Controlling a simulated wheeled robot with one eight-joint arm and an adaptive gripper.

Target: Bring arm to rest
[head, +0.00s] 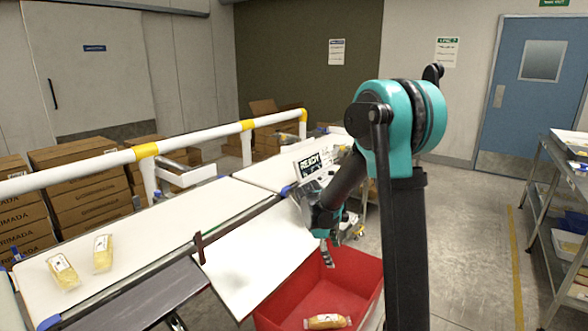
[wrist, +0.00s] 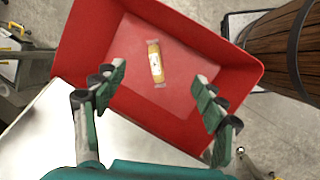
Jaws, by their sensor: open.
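My gripper (head: 327,252) hangs pointing down above the red bin at the end of my teal and black arm. In the wrist view my gripper (wrist: 160,82) is open, its two fingers wide apart with nothing between them. Below it, a yellow packet (wrist: 155,62) in clear wrap lies on the floor of the red bin (wrist: 85,35). The head view also shows this packet (head: 327,321) in the red bin (head: 368,263), apart from my gripper.
Two yellow packets (head: 62,271) (head: 102,253) lie on the white belt (head: 200,212) at left. A white guard rail (head: 80,167) runs behind it. A display (head: 312,164) reads READY. A metal rack (head: 560,215) stands at right. A wooden barrel (wrist: 285,45) stands beside the bin.

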